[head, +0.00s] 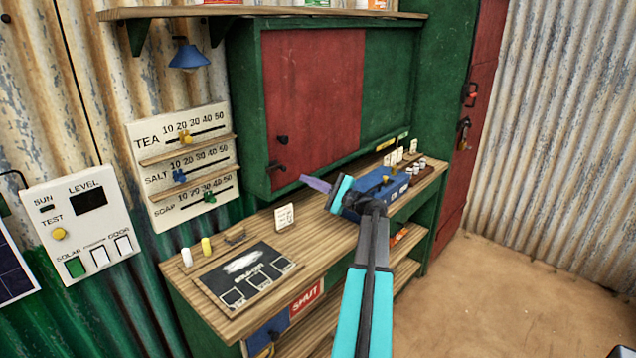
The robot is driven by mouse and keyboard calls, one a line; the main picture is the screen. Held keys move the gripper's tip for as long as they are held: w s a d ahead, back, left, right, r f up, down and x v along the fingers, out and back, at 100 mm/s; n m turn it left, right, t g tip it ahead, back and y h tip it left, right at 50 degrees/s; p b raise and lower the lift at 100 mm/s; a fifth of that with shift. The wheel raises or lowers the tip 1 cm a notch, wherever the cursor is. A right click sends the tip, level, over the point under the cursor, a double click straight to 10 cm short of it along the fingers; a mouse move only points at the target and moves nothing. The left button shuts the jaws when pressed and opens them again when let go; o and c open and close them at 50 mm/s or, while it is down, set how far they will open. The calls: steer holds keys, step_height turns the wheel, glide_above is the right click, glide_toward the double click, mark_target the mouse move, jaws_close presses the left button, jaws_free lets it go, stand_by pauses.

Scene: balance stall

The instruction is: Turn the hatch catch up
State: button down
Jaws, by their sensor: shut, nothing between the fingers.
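The hatch (312,100) is a red sliding-type panel in a green wall frame, and it covers the left part of the opening. A small black knob (282,140) sits near its lower left. Just below it is a small dark piece (277,166) on the frame edge, which looks like the catch; it seems to lie roughly sideways, but it is too small to be sure. My gripper (306,180), with purple fingers and a teal body, is shut and empty. In the picture it shows right of the catch and a little lower; I cannot tell whether they touch.
The wooden counter (225,312) below holds a blackboard, white and yellow pieces, a number card (284,217) and a blue box (378,186). A price board (185,165) with sliders hangs left. A red door (480,110) with a padlock stands right.

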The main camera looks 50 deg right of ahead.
mark_target(277, 170)
steer(key=shift+w+a+r+p, duration=0.65)
steer(key=shift+a+r, duration=0.1)
steer(key=shift+a, duration=0.1)
steer(key=shift+w+a+r+p, duration=0.5)
steer(key=shift+w+a+r, duration=0.15)
steer(key=shift+a, duration=0.2)
